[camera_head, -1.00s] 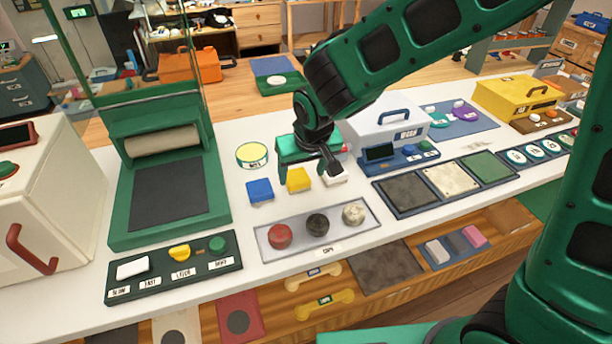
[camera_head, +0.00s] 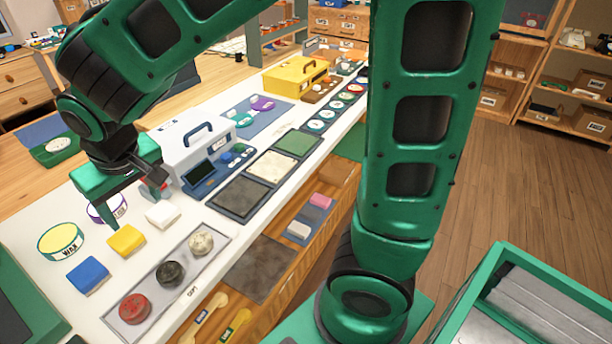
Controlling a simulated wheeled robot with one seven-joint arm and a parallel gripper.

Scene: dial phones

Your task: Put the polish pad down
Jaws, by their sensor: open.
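Three small pads lie in a row on the white counter: a blue pad (camera_head: 88,276), a yellow pad (camera_head: 126,240) and a white pad (camera_head: 163,215). No label shows on them, so I cannot tell which is the polish pad. My gripper (camera_head: 136,207) is open and points down above the counter, close to the yellow and white pads. I see nothing between its fingers. A round tin with a purple rim (camera_head: 95,213) stands behind it, partly hidden by a finger. A yellow-lidded tin marked WAX (camera_head: 60,242) stands to its left.
A grey tray (camera_head: 216,246) holds red, black and pale round pieces in front of the pads. A white case (camera_head: 190,150) with a blue handle stands close behind my gripper. Dark, cream and green panels (camera_head: 241,199) lie to the right. Wooden floor (camera_head: 520,190) is open beyond.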

